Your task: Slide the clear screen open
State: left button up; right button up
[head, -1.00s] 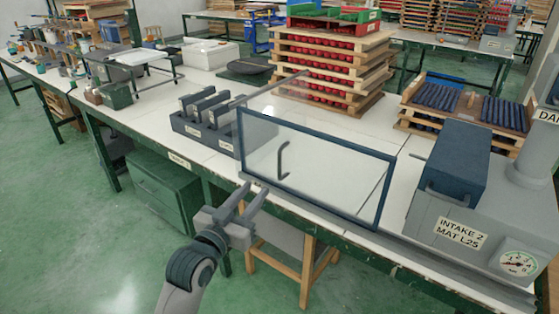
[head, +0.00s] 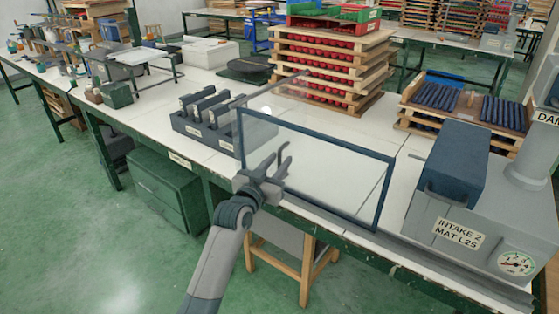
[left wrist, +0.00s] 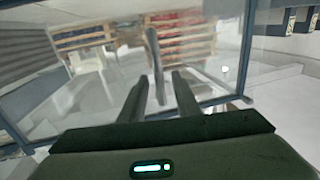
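The clear screen (head: 335,165) is an upright see-through pane in a dark blue frame at the front of the white table. Its grey upright handle (left wrist: 155,62) shows in the left wrist view. In the head view the handle is partly confused with my fingers. My left gripper (head: 273,163) is at the left part of the screen, at the handle. In the left wrist view its two fingers (left wrist: 160,85) are apart, with the handle lined up in the gap between them. Whether they touch it I cannot tell. My right gripper is not in view.
A dark rack with grey blocks (head: 205,125) stands left of the screen. The grey intake machine (head: 460,215) with a blue box is to its right. Stacked wooden trays of red pieces (head: 330,65) stand behind. A wooden stool (head: 290,255) is below the table edge.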

pick_arm(q)
jog(key=shift+w+d, duration=0.2)
jog(key=shift+w, duration=0.25)
grip_shut()
